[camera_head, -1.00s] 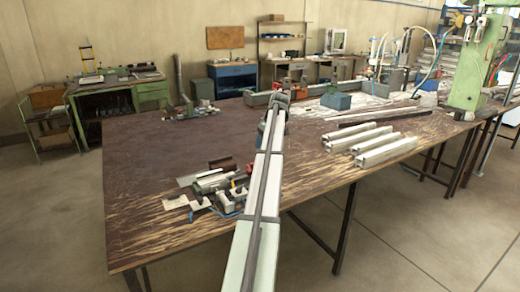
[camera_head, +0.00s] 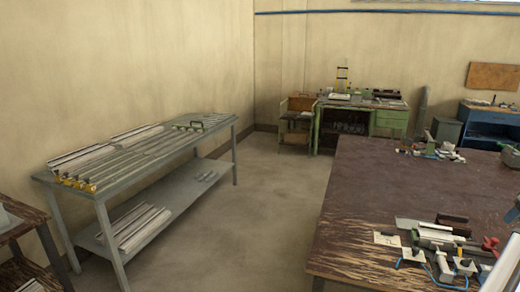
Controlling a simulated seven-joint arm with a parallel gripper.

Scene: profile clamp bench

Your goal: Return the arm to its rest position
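Only slivers of my arm show, cut off by the right edge of the head view: a pale part low in the right corner and a small blue-grey part above it. I cannot make out my gripper or its fingers, so whether it holds anything is hidden. The wooden bench (camera_head: 365,195) has a dark, worn top and stands on the right.
Metal parts and clamps (camera_head: 440,245) lie on the bench's near part; small fittings (camera_head: 430,148) lie at its far edge. A grey rack table (camera_head: 120,215) with long profiles stands left. A green desk (camera_head: 390,120) is behind. Open floor (camera_head: 255,225) lies between.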

